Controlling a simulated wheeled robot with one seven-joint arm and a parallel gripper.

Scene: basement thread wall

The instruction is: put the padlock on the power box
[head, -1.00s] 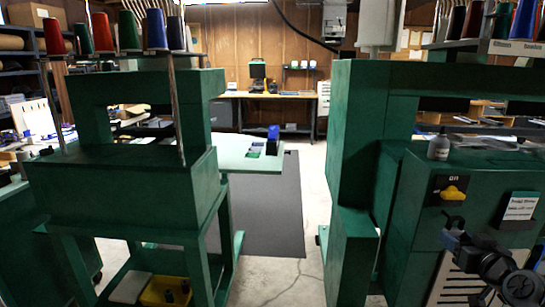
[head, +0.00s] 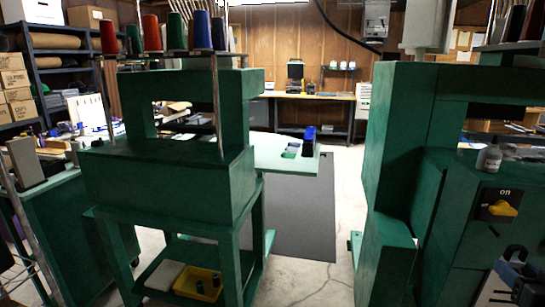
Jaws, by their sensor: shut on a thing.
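The power box (head: 499,205) is a dark panel with a yellow rotary handle, labelled "on", on the front of the green machine at the right. My gripper (head: 516,272) is at the lower right, below the yellow handle and in front of the machine. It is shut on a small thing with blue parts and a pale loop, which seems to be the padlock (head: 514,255). The frame edge cuts off part of my arm, and the padlock's outline is hard to make out.
A green machine frame (head: 165,190) with thread cones stands at left, with a yellow bin (head: 198,283) on its low shelf. A grey bottle (head: 489,158) stands on the right machine. Between the machines lies a dark mat (head: 305,215) on open floor. A workbench (head: 300,96) is at the back.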

